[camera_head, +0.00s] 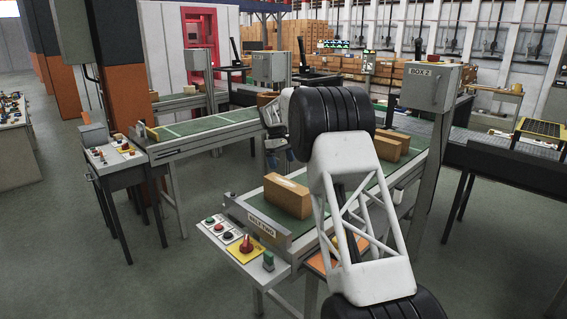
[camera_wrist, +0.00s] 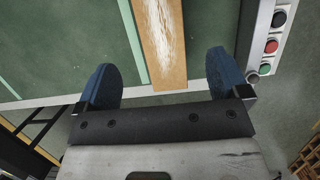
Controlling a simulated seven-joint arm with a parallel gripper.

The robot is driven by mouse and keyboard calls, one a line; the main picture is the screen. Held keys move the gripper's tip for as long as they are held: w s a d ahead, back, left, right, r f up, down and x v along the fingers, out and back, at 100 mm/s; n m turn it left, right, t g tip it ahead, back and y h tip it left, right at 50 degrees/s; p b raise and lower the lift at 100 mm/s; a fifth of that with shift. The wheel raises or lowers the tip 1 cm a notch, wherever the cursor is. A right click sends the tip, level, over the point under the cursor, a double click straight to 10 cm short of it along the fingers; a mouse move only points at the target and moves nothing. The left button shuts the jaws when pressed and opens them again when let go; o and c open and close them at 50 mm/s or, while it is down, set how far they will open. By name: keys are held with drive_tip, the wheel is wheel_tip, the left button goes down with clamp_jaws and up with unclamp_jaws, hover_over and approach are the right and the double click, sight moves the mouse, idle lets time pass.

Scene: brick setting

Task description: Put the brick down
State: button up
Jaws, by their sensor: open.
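A tan brick (camera_head: 287,195) stands on its long edge on the green belt (camera_head: 335,187) near the end marked BELT TWO. In the wrist view the brick (camera_wrist: 163,40), with a pale, worn top, lies ahead of and between the two fingers. My gripper (camera_head: 280,158) is above the belt, just behind the brick in the head view, partly hidden by my arm. In the wrist view my gripper (camera_wrist: 160,62) has its blue fingers wide apart, with clear gaps to the brick on both sides. It holds nothing.
Another brick (camera_head: 391,147) stands farther along the belt, behind my arm. A control panel (camera_head: 240,245) with buttons and a red knob is at the belt's near end. A second belt (camera_head: 205,125) runs at left, with floor between. A grey box (camera_head: 430,88) stands right.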

drive_tip(key=s+d+r+m+t, duration=0.1)
drive_tip(key=s+d+r, duration=0.3)
drive_tip(key=s+r, duration=0.3)
drive_tip(key=s+d+r+m, duration=0.1)
drive_tip(key=s+d+r, duration=0.4)
drive_tip(key=s, duration=0.4)
drive_tip(key=s+d+r+m+t+y, duration=0.1)
drive_tip(key=s+d+r, duration=0.2)
drive_tip(key=s, duration=0.8)
drive_tip(key=s+d+r+m+t+y, duration=0.1)
drive_tip(key=s+d+r+m, duration=0.2)
drive_tip(key=s, duration=0.7)
drive_tip(key=s+d+f+m, duration=0.1)
drive_tip(key=s+d+f, duration=0.1)
drive_tip(key=s, duration=1)
drive_tip(key=s+d+f+m+t, duration=0.1)
drive_tip(key=s+f, duration=0.3)
drive_tip(key=s, duration=0.9)
drive_tip(key=s+d+f+m+t, duration=0.1)
drive_tip(key=s+d+f, duration=0.2)
drive_tip(key=s, duration=1)
drive_tip(key=shift+s+f, duration=0.15)
drive_tip(key=shift+f, duration=0.45)
